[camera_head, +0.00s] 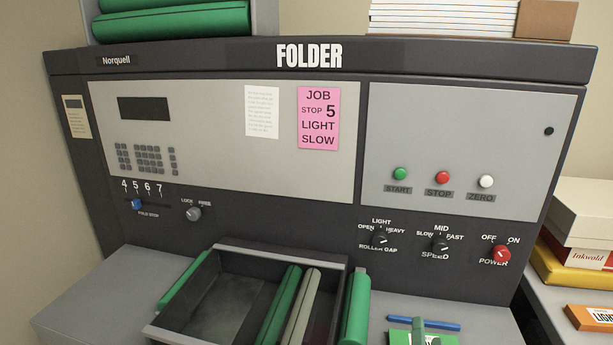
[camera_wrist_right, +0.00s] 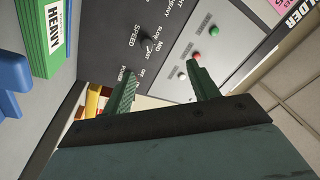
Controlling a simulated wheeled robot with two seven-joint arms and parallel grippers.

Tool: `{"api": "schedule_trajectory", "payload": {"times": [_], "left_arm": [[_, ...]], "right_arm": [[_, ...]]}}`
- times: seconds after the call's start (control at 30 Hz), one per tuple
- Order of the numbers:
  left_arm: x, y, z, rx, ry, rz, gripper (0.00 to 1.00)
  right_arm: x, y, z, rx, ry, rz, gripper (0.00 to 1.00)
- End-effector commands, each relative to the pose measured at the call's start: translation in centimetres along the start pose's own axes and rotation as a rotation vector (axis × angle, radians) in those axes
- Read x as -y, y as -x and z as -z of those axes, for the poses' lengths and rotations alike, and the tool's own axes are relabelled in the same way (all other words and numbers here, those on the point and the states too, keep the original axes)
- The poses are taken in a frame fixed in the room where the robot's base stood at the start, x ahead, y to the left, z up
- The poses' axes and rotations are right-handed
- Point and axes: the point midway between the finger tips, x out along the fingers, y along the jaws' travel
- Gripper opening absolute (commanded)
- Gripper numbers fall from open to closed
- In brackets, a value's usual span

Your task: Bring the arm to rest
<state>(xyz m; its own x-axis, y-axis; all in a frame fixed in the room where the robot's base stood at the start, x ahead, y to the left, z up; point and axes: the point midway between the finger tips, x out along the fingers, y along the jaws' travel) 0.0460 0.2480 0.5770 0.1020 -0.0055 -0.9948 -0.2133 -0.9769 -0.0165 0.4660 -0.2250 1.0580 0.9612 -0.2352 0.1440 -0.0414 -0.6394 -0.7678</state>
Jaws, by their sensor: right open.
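My right gripper (camera_wrist_right: 160,76) is open in the right wrist view, with two green fingers apart and nothing between them. Beyond the fingers is the folder's (camera_head: 310,56) dark front panel with its knobs. The rest of the right arm is out of frame. My left gripper is not in view.
A dark tray (camera_head: 217,300) with green and grey bars sits before the panel. A blue bar (camera_head: 424,323) lies at its right. A green stack labelled HEAVY (camera_wrist_right: 45,38) is near the gripper. The red power knob (camera_head: 502,254) and boxes (camera_head: 580,245) are at right.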

Motion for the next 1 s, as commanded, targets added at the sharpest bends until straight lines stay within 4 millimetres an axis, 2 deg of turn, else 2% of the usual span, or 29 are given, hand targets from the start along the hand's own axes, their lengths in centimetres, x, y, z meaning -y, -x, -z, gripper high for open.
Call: {"api": "schedule_trajectory", "payload": {"times": [0.03, 0.1, 0.17, 0.27, 0.4, 0.5, 0.7, 1.0], "left_arm": [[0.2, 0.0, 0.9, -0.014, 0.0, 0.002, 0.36], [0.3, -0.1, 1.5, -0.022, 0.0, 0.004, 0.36], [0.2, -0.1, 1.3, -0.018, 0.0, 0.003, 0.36], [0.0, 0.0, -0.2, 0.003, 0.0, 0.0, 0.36], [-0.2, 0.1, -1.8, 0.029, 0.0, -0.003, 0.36], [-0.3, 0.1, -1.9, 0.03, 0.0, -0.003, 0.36], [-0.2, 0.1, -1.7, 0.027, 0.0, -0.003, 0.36], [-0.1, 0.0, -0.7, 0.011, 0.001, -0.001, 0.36]], "right_arm": [[0.3, 0.4, -0.4, 0.051, 0.031, 0.019, 0.6], [0.9, 0.9, -1.2, 0.136, 0.079, 0.048, 0.6], [1.2, 1.7, -2.1, 0.223, 0.13, 0.072, 0.6], [1.6, 3.5, -3.6, 0.397, 0.24, 0.105, 0.6], [0.9, 7.3, -5.4, 0.656, 0.411, 0.113, 0.6], [-0.4, 10.5, -5.9, 0.835, 0.535, 0.087, 0.6], [-3.5, 16.7, -4.7, 1.135, 0.751, -0.023, 0.6], [-6.4, 22.8, -1.0, 1.386, 0.932, -0.202, 0.6]]}}
